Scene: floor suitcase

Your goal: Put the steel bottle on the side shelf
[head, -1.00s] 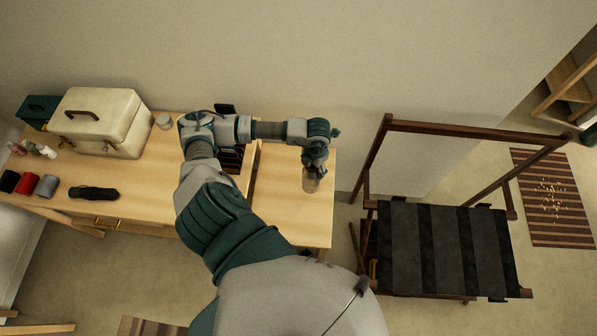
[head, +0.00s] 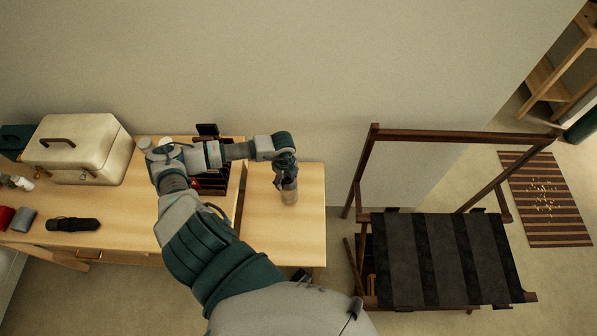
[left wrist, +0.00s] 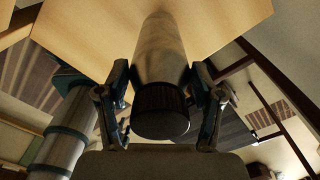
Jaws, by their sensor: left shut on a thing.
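The steel bottle (head: 289,196) is a small grey cylinder, upright over the side shelf (head: 270,225), the lower wooden top to the right of the main table. My left gripper (head: 287,176) is shut on the bottle near its top. In the left wrist view the bottle (left wrist: 162,55) stands between the two fingers (left wrist: 160,105), with its dark ribbed cap towards the camera and its far end over the wood. I cannot tell whether its base touches the shelf. My right gripper is not in view.
The main table holds a cream case (head: 80,148), a black folded umbrella (head: 73,224) and a dark rack (head: 210,182) beside my arm. A dark luggage stand (head: 435,260) stands right of the shelf. The shelf's front part is clear.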

